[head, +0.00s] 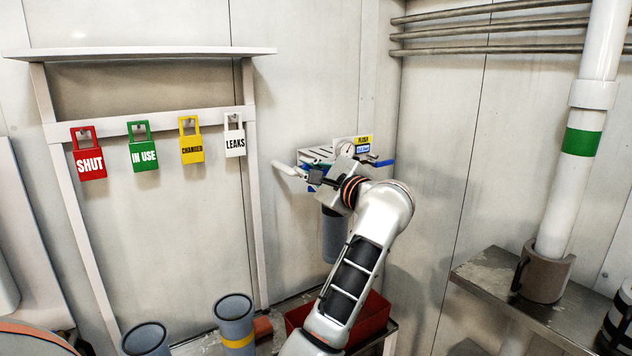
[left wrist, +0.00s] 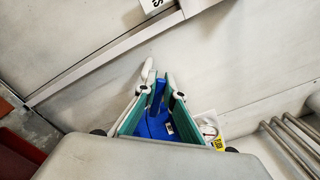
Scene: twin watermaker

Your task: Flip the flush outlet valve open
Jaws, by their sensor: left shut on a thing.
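A wall-mounted filter unit in the head view has a round gauge (head: 344,147), a yellow label (head: 364,140) and a blue canister (head: 334,235) below. A blue lever (head: 384,163) sticks out on its right side. My left gripper (head: 298,172) is at the unit's left side, in front of it. In the left wrist view, its green-padded fingers stand on either side of a blue lever (left wrist: 158,96), and it is shut on this lever. My arm hides much of the unit, and I cannot read which valve the held lever belongs to. My right gripper is not in view.
Coloured tags, red SHUT (head: 90,163), green IN USE (head: 143,155), a yellow one (head: 191,150) and white LEAKS (head: 235,143), hang on a rack at left. Blue-grey cylinders (head: 234,310) and a red bin (head: 372,318) stand below. A white pipe (head: 568,190) rises at right.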

